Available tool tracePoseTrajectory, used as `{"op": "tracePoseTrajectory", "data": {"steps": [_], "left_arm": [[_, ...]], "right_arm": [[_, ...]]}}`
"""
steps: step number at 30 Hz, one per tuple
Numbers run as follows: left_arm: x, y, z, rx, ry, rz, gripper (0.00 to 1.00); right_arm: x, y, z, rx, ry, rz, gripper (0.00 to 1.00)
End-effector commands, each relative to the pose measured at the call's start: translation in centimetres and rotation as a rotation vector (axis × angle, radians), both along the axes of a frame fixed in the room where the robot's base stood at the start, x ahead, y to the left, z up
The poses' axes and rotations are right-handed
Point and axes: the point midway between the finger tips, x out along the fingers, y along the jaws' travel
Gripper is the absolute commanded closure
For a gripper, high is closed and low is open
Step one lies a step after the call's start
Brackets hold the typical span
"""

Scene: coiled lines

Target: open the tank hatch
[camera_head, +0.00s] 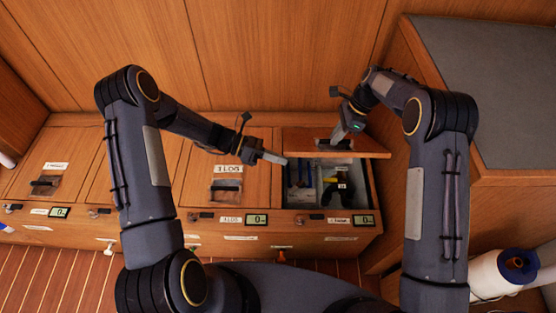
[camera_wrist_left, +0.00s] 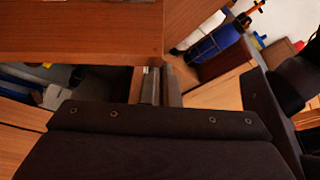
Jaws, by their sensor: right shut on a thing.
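The tank hatch is a wooden lid (camera_head: 362,148) at the right end of the locker bench, raised and tilted above its opening. My right gripper (camera_head: 338,136) is shut on the lid's handle at its recess. The open compartment (camera_head: 330,200) below shows blue items and a black and yellow item. My left gripper (camera_head: 275,157) looks shut and empty, just left of the opening near the lid's left edge. In the left wrist view, its fingertips (camera_wrist_left: 158,86) are close together below the lid's wooden edge (camera_wrist_left: 85,48).
A closed hatch with a label (camera_head: 228,170) lies left of the opening, with more closed lids further left (camera_head: 60,165). Small displays (camera_head: 363,220) line the bench front. A grey-topped cabinet (camera_head: 495,85) stands close on the right. A white roll (camera_head: 497,275) is at the lower right.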

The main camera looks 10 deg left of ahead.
Motion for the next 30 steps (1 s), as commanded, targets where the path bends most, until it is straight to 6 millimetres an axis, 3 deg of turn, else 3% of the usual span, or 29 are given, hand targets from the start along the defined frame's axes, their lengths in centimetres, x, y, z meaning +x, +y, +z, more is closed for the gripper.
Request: {"op": "tracePoseTrajectory", "data": {"steps": [1,6,24,30], "left_arm": [[0.7,-0.1,0.7,-0.014,-0.018,0.008,1.0],[0.6,-0.1,0.6,-0.012,-0.015,0.007,1.0],[0.3,0.0,0.4,-0.007,-0.009,0.005,1.0],[0.3,0.0,0.4,-0.007,-0.009,0.005,1.0]], "right_arm": [[-0.5,-0.1,-1.6,-0.011,0.016,0.001,0.84],[-0.5,-0.1,-1.4,-0.011,0.016,0.001,0.64],[-0.4,-0.2,-0.9,-0.01,0.014,0.001,0.64],[0.2,-1.0,1.4,-0.01,0.01,0.001,0.64]]}}
